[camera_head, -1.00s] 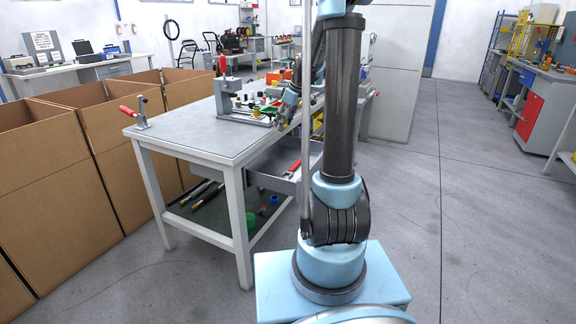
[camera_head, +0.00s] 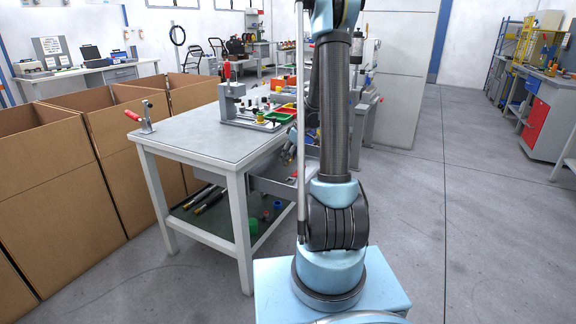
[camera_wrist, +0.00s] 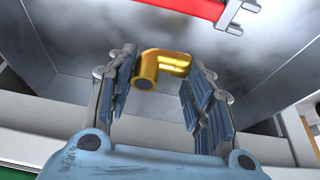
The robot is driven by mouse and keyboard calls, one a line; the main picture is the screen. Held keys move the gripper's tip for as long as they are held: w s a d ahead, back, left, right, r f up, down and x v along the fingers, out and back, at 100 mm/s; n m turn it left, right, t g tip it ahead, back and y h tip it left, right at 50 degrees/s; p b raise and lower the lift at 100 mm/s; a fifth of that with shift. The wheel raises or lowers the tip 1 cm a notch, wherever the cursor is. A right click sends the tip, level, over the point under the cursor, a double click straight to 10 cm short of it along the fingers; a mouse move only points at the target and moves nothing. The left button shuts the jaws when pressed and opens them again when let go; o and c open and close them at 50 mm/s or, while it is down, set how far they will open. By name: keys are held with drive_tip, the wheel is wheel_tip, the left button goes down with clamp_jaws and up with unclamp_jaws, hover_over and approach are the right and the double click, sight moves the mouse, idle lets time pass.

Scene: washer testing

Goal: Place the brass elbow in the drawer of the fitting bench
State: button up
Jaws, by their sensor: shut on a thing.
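The brass elbow (camera_wrist: 160,68) sits between the fingertips of my gripper (camera_wrist: 163,82) in the wrist view, and the gripper is shut on it. Behind and below the elbow is the grey metal inside of the open drawer (camera_wrist: 75,62). The elbow is over or within the drawer; its height above the floor of it is hard to tell. In the head view the drawer front (camera_head: 270,188) sticks out under the top of the fitting bench (camera_head: 195,140). My arm hides much of the drawer and the elbow there.
A red-handled tool (camera_wrist: 185,8) lies in the drawer, at the top of the wrist view. Cardboard boxes (camera_head: 50,180) line the left. The floor at right is clear.

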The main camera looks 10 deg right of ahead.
drive_tip(key=shift+f, duration=1.9)
drive_tip(key=o, duration=1.1)
drive_tip(key=shift+o, duration=0.2)
